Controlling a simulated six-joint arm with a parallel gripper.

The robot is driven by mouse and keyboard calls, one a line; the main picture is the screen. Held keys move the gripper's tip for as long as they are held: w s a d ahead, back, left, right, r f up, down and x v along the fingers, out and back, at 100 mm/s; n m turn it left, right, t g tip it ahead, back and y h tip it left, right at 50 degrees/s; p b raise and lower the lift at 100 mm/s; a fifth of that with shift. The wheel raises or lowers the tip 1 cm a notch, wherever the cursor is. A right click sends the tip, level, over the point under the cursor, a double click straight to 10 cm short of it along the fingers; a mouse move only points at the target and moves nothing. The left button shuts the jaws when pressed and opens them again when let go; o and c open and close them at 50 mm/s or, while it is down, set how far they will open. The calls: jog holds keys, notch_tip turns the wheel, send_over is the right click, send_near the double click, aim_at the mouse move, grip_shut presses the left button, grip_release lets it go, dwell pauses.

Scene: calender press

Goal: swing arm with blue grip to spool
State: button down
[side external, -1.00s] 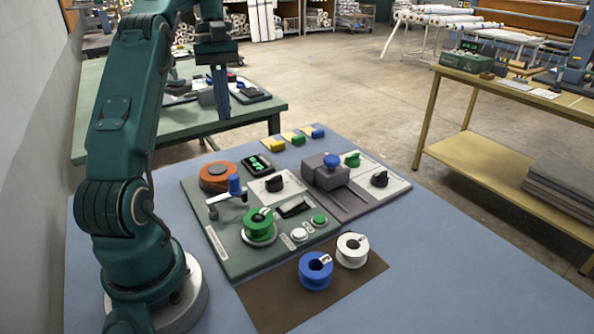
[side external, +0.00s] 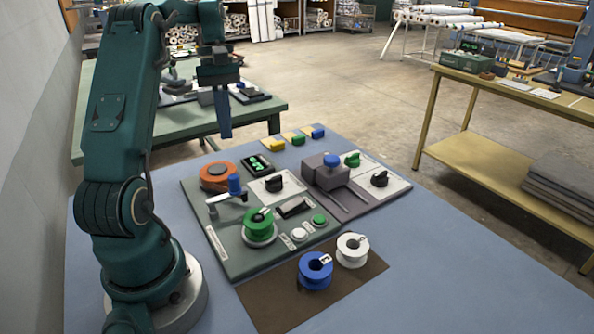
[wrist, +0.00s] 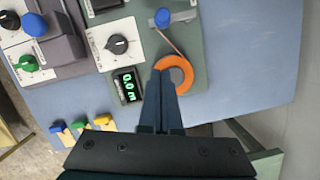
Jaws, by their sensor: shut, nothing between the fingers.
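The swing arm is a metal bar with an upright blue grip (side external: 234,184) on the green-grey panel, left of centre in the side view. The blue grip also shows at the top of the wrist view (wrist: 162,17). The green spool (side external: 259,222) sits on its holder, in front and to the right of the grip, apart from it. An orange reel (side external: 216,176) sits behind the grip, and a thin strip runs from it to the grip in the wrist view. My gripper (side external: 225,136) is shut and empty, in the air above and behind the panel.
A blue spool (side external: 315,272) and a white spool (side external: 352,250) stand on the brown mat (side external: 272,308). A press unit with a blue knob (side external: 331,160) stands to the right. A lit display (side external: 257,164) and black dials surround the work.

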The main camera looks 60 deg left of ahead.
jog(key=x, duration=0.6)
jog(key=shift+d, duration=0.15)
jog(key=shift+s+d, duration=0.3)
jog(key=shift+d, duration=0.45)
jog(key=shift+s+d, duration=0.15)
jog(key=shift+d, duration=0.4)
jog(key=shift+s+d, duration=0.2)
jog(key=shift+d, duration=0.35)
jog(key=shift+w+d+m, duration=0.2)
jog(key=shift+d+m, duration=0.25)
jog(key=shift+m, duration=0.35)
jog(key=shift+w+d+m+g, duration=0.15)
jog(key=shift+d+m+g, duration=0.5)
jog(key=shift+m, duration=0.65)
jog(key=shift+d+m+y, duration=0.3)
jog(key=shift+d+m, duration=0.4)
jog(key=shift+m, duration=0.45)
jog(key=shift+d+m+y, duration=0.3)
jog(key=shift+d+m, duration=0.4)
jog(key=shift+m, duration=0.45)
